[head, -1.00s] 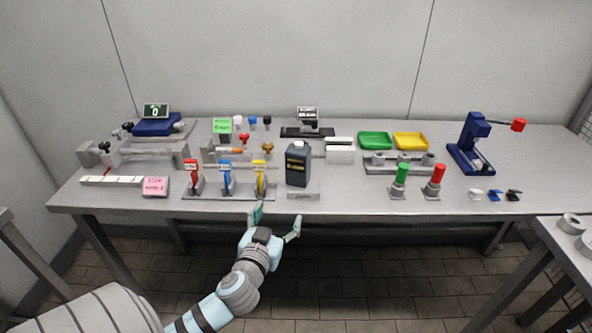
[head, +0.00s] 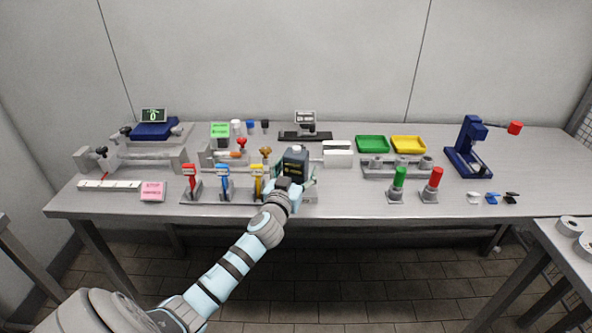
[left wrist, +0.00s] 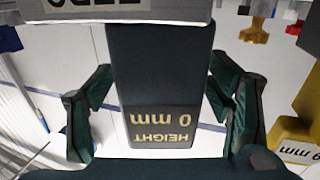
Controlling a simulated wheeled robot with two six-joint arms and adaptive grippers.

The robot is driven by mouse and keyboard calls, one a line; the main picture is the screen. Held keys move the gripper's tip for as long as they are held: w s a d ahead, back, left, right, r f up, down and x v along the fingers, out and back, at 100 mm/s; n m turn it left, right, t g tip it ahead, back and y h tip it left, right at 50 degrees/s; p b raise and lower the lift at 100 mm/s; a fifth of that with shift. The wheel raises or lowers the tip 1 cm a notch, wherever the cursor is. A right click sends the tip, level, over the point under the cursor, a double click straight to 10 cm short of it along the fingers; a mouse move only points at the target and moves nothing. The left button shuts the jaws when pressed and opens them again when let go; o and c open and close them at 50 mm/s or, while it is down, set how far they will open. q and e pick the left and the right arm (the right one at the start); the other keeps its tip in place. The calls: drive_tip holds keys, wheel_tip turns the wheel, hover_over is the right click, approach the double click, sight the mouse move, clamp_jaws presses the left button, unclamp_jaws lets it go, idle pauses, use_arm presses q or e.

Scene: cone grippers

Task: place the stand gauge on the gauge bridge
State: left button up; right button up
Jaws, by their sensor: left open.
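A dark block (head: 296,160), which I take for the stand gauge, stands upright near the front edge of the table. In the left wrist view the dark block (left wrist: 160,65) bears the label "HEIGHT 0 mm", upside down. My left gripper (head: 290,166) is open with a finger on each side of it; in the left wrist view the fingers (left wrist: 160,78) show gaps beside the block. The gripper hides the block's lower front. A grey frame of two end blocks and a bar (head: 140,157) stands at the left; I cannot tell whether it is the gauge bridge. My right gripper is not in view.
A rack with red (head: 191,178), blue (head: 224,180) and yellow (head: 258,181) gauges stands close left of my gripper. Right of it are a white box (head: 338,158), a grey holder (head: 380,169), and green (head: 398,180) and red (head: 432,182) posts.

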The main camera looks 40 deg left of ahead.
use_arm(q)
drive_tip(key=shift+s, duration=0.1)
drive_tip(key=c, duration=1.4)
drive_tip(key=shift+r, duration=0.1)
